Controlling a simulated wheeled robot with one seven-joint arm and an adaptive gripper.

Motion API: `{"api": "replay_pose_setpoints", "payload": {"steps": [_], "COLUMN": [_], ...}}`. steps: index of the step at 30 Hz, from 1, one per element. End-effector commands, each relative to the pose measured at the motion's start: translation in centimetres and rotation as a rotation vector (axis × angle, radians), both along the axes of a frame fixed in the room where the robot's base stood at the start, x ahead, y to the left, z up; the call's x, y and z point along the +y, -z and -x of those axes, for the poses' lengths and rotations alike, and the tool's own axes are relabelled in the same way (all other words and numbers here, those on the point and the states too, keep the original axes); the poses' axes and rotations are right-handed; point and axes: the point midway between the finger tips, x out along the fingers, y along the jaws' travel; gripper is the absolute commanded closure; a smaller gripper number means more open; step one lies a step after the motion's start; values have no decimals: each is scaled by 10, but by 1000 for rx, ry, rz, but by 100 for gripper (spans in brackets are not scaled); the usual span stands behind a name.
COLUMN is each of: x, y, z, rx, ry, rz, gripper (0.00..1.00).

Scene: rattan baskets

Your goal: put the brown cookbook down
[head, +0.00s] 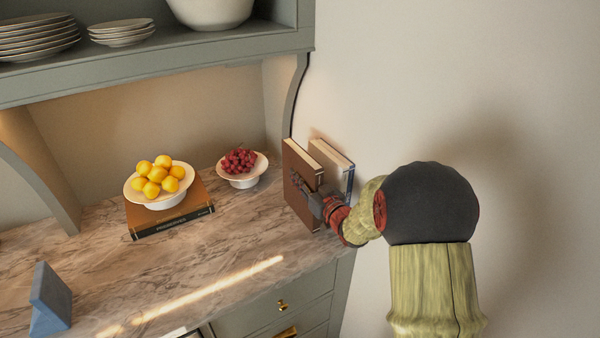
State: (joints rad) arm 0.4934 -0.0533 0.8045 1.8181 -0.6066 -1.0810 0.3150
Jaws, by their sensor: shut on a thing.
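The brown cookbook (300,160) stands upright near the right end of the marble counter (190,265). My gripper (308,190) is at the book's lower front part and shut on it. My arm reaches in from the right and hides part of the book's lower edge. I cannot tell whether the book touches the counter. A second book (346,170) with a blue cover edge stands upright just behind and to the right of the brown one.
A stand of red grapes (240,180) is left of the brown cookbook. A blue object (50,296) is at front left. The middle counter is clear. A shelf with plates (38,38) hangs above.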

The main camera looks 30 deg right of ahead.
Motion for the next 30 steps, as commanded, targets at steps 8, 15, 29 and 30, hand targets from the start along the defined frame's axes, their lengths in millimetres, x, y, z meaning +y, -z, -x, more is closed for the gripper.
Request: {"api": "replay_pose_setpoints", "payload": {"steps": [8, 15, 29, 30], "x": [0, 0, 0, 0], "y": [4, 11, 11, 11], "z": [-1, 0, 0, 0], "rx": [-11, -2, -2, -2], "ry": [0, 0, 0, 0], "rz": [5, 2, 2, 2], "gripper": [100, 76, 60, 60]}}
